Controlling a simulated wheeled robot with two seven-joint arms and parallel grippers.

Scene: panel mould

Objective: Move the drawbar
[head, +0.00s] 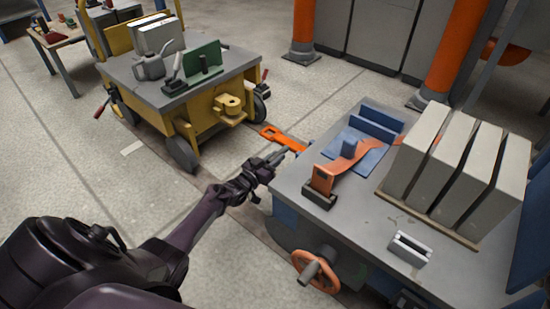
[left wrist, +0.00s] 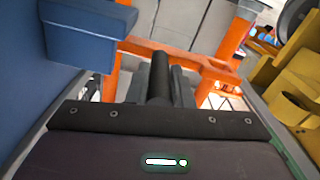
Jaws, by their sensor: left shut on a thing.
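The orange drawbar (head: 283,139) lies in the gap between the yellow cart and the blue-grey cart. Its flat eye end points toward the yellow cart's hitch (head: 229,104), with a small gap between them. My left gripper (head: 278,155) is shut on the drawbar close to the blue-grey cart. In the left wrist view, the orange drawbar (left wrist: 196,62) runs across beyond a dark round grip (left wrist: 160,80) in front of the palm. The fingertips are partly hidden there. My right gripper is not in view.
The yellow cart (head: 205,92) carries a watering can (head: 152,66) and a green holder. The blue-grey cart (head: 345,215) carries upright grey panels (head: 455,165), an orange bracket and a white block; an orange handwheel (head: 316,270) sticks out.

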